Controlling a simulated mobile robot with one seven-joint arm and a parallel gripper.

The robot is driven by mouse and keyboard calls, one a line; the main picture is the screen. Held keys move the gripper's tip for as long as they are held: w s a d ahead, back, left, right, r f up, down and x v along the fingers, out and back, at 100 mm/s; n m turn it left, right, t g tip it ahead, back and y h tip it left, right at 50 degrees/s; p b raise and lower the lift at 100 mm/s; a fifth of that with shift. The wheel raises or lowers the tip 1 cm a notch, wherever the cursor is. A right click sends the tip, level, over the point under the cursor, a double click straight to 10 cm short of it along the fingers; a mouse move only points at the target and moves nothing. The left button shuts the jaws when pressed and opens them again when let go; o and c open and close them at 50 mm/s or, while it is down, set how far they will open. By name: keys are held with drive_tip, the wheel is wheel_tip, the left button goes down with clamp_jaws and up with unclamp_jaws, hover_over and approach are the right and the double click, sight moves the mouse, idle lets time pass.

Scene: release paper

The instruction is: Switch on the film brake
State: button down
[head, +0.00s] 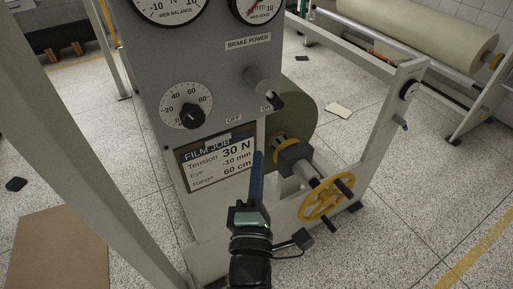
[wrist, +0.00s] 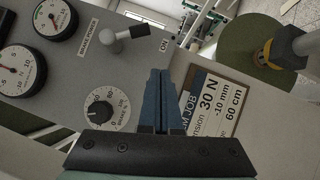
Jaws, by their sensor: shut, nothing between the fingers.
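The grey control panel (head: 222,70) carries the brake power switch (head: 262,82), a grey lever with a black end, under the BRAKE POWER label. In the head view the lever's black end points down and right, close to the ON label (head: 266,108); the OFF label (head: 233,118) is to its left.
A dial knob (head: 191,116) and the film job sign (head: 216,160) are on the panel. Gauges (wrist: 56,18) are above them. A green roll (head: 298,108) and a yellow handwheel (head: 327,198) stand right of the panel. A grey post (head: 78,130) rises at left.

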drive_tip(key=shift+s+a+f+b, duration=0.1)
drive_tip(key=shift+s+f+b, duration=0.2)
drive_tip(key=shift+s, duration=0.65)
drive_tip(key=shift+s+f+b, duration=0.2)
drive_tip(key=shift+s+f, duration=0.05)
drive_tip(key=shift+s, duration=0.7)
wheel_tip(320, 180, up, 28)
drive_tip(key=w+d+m+t+h+p, duration=0.1)
drive_tip(key=d+m+t+h+p, duration=0.2)
drive_tip(key=m, duration=0.9)
drive_tip(key=s+a+r+m+t+y+p, duration=0.1)
drive_tip(key=s+r+m, duration=0.3)
drive_tip(key=r, duration=0.6)
drive_tip(key=s+a+r+m+t+y+p, duration=0.1)
drive_tip(key=s+r+m+t+y+p, duration=0.1)
drive_tip(key=r, duration=0.8)
drive_tip(key=shift+s+a+r+m+t+y, duration=0.25)
drive_tip(key=shift+s+m+t+y, duration=0.25)
drive_tip(key=shift+s+m+t, duration=0.5)
drive_tip(key=shift+s, duration=0.15)
